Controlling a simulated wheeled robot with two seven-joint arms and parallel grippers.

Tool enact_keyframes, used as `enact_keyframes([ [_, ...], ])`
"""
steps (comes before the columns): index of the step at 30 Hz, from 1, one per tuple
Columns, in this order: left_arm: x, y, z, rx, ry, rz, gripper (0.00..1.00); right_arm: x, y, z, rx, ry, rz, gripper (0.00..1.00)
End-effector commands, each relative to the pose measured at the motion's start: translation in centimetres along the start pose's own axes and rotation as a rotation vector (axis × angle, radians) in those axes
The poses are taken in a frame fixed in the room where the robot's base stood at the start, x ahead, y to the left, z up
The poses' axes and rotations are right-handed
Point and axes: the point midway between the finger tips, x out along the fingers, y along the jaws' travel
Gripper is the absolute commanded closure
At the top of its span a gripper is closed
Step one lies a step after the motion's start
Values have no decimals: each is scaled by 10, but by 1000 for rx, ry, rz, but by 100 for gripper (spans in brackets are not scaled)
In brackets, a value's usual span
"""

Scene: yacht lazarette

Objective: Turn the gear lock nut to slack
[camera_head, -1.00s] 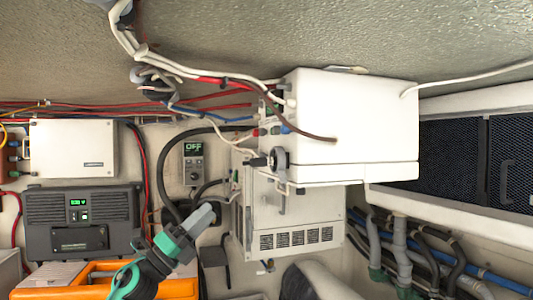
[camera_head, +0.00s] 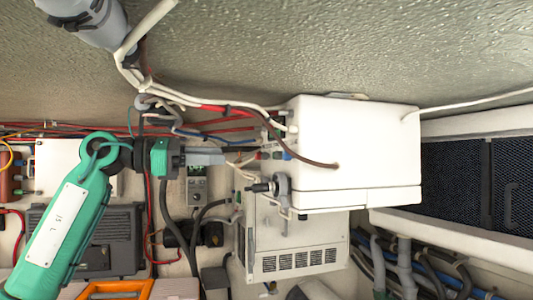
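I cannot pick out a gear lock nut for certain. A black knob on a small grey fitting (camera_head: 262,187) is on the left side of a white box (camera_head: 345,145). My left gripper (camera_head: 218,156) comes in on the green arm from the lower left and points right. Its grey fingers are up and left of the knob, in front of the wiring and apart from the knob in the picture. The fingers look like one block, so I cannot tell whether there is a gap. The arm hides much of the left wall equipment. My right gripper is not in view.
White, red and blue cables (camera_head: 205,103) run close around the gripper to the white box. A vented white unit (camera_head: 300,240) is below it. A dark grey device (camera_head: 115,245) and an orange case (camera_head: 137,285) are lower left. A grey cylinder (camera_head: 90,22) is at the top.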

Motion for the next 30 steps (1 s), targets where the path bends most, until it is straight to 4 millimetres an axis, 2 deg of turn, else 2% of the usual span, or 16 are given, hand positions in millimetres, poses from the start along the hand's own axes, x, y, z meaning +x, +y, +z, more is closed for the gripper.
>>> enact_keyframes([
  [1, 11, 0, 4, -1, -1, -4, 61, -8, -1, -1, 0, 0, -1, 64],
  [9, 69, 0, 6, -4, -2, -5, 61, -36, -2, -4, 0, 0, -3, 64],
  [15, 103, 0, 4, -3, -3, -4, 61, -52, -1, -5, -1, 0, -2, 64],
  [21, 118, -1, 2, -2, -3, -3, 61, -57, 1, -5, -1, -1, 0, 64],
  [30, 120, -1, 0, -2, -2, -1, 61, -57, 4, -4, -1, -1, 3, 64],
])
